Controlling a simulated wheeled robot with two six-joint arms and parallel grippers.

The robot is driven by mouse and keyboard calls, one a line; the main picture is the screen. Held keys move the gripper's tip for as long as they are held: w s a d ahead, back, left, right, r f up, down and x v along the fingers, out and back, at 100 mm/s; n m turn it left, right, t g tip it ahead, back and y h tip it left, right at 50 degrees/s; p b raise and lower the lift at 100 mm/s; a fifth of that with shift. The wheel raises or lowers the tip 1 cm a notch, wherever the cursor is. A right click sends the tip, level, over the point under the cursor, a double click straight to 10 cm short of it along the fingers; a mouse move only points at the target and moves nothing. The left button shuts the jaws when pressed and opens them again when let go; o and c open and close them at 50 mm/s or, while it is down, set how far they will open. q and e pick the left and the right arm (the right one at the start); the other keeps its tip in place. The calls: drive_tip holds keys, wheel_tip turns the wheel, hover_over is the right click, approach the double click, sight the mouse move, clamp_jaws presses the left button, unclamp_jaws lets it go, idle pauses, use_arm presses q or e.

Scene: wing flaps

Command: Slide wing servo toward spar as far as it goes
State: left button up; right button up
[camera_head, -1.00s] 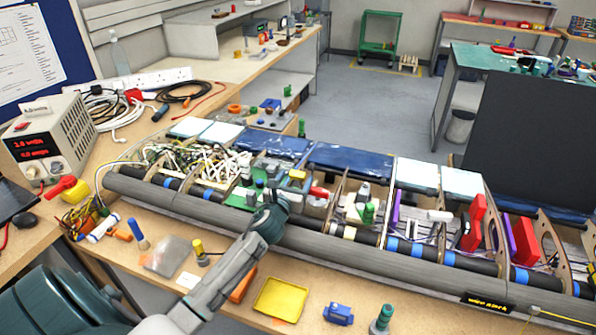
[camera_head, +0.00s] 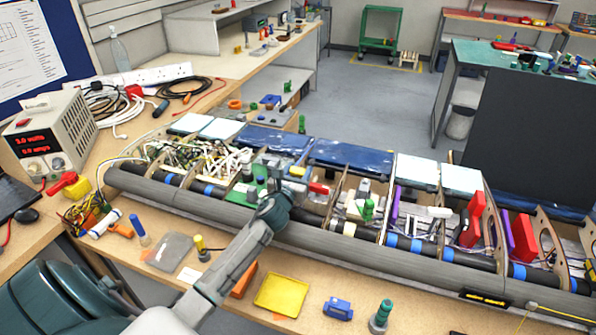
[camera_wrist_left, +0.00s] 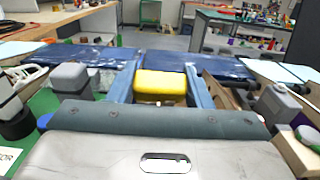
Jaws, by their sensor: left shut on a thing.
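The open wing frame lies across the bench, with a black tube that looks like the spar (camera_head: 432,253) along its near side. A small yellow block (camera_head: 297,171), likely the wing servo, sits in one of its bays. My left gripper (camera_head: 288,183) reaches over the spar into that bay. In the left wrist view its two blue-grey fingers (camera_wrist_left: 163,88) stand on either side of the yellow block (camera_wrist_left: 162,84) and are shut on it. The block's underside and its gap to the spar are hidden. My right gripper is not in view.
Wooden ribs (camera_head: 378,212) divide the bays. Tangled wires (camera_head: 195,155) fill the bays to the left, and red blocks (camera_head: 472,222) stand to the right. Grey blocks (camera_wrist_left: 69,77) flank my left fingers. A yellow tray (camera_head: 281,292) lies on the near bench.

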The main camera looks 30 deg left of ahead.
use_arm(q)
drive_tip(key=shift+s+d+r+p, duration=0.15)
drive_tip(key=shift+s+p, duration=0.3)
drive_tip(key=shift+s, duration=0.25)
drive_tip(key=o, duration=1.4)
drive_tip(key=shift+s, duration=0.1)
drive_tip(key=shift+s+f, duration=0.2)
drive_tip(key=shift+s, duration=0.05)
drive_tip(key=b+v, duration=0.3)
drive_tip(key=v, duration=0.7)
drive_tip(key=shift+s+d+r, duration=0.1)
drive_tip(key=shift+d, duration=0.1)
